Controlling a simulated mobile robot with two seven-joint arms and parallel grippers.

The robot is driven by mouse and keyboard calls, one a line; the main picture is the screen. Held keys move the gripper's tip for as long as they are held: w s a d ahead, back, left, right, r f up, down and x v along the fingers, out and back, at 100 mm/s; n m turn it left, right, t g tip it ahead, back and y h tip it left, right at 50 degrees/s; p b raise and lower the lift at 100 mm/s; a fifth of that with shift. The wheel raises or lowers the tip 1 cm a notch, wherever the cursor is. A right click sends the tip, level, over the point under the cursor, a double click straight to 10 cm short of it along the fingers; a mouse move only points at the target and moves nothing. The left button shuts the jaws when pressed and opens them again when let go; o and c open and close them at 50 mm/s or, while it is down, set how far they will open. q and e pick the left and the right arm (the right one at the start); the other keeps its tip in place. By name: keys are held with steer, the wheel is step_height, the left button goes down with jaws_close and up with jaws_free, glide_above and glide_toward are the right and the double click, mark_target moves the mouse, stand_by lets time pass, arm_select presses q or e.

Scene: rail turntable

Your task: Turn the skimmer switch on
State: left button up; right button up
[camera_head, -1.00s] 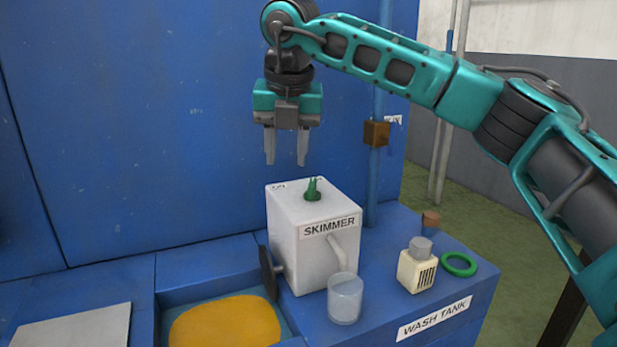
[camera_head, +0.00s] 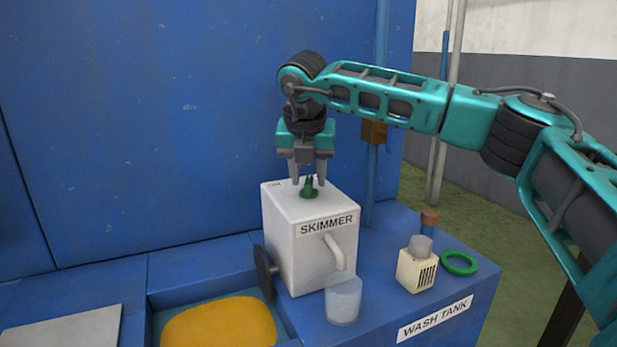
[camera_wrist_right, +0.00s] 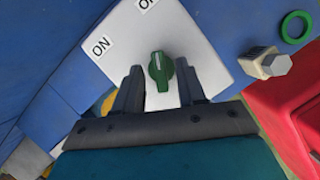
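The skimmer (camera_head: 285,235) is a white box labelled SKIMMER on the blue wash tank. Its switch, a green knob (camera_head: 309,191), sits on the top face. In the right wrist view the knob (camera_wrist_right: 160,72) has a raised grip with a pale mark toward the upper end. An ON label (camera_wrist_right: 101,46) lies up and left of it; another label (camera_wrist_right: 146,3) is cut by the top edge. My right gripper (camera_head: 308,182) points down over the knob, open, with a fingertip on either side and gaps to both. My left gripper is not in view.
A clear cup (camera_head: 343,300) stands before the skimmer, below its spout. A cream slotted block (camera_head: 416,270), a green ring (camera_head: 459,263) and a brown cork-like piece (camera_head: 429,220) are to the right. A dark disc (camera_head: 263,272) and an orange-filled basin are at left. A blue pipe rises behind.

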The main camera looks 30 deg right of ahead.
steer(key=shift+w+d+f, duration=0.1)
steer(key=shift+w+f, duration=0.05)
steer(key=shift+f, duration=0.2)
steer(key=shift+c, duration=0.3)
jaws_close()
